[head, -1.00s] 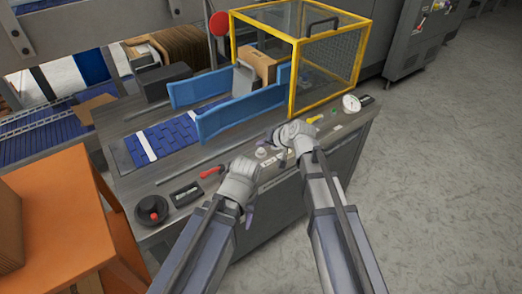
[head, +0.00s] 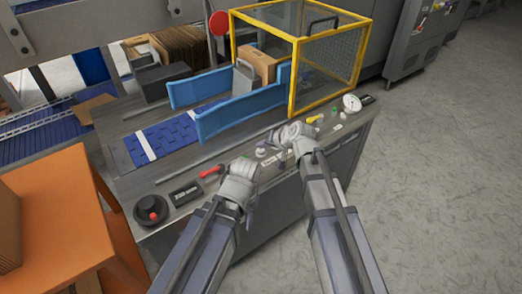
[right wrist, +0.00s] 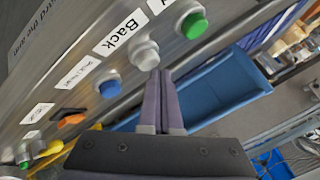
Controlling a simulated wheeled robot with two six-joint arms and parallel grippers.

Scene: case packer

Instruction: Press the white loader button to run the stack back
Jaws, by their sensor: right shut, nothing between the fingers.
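In the right wrist view the white loader button (right wrist: 144,54) is a round cap beside a label reading "Back". My right gripper (right wrist: 160,74) is shut and empty, with its fingertips right at the edge of this button; I cannot tell if they touch it. In the head view my right gripper (head: 273,141) is over the front control strip, and a white button (head: 261,152) shows just left of its fingers. My left gripper (head: 250,214) hangs low at the machine's front edge; its jaws are too unclear to read.
A green button (right wrist: 193,24) and a blue button (right wrist: 108,87) flank the white one. A red handle (head: 211,172) and black knob (head: 151,209) lie left. Behind are blue guides (head: 240,112), a grey plate (head: 243,78), cardboard (head: 258,64) and a yellow-framed guard (head: 296,65).

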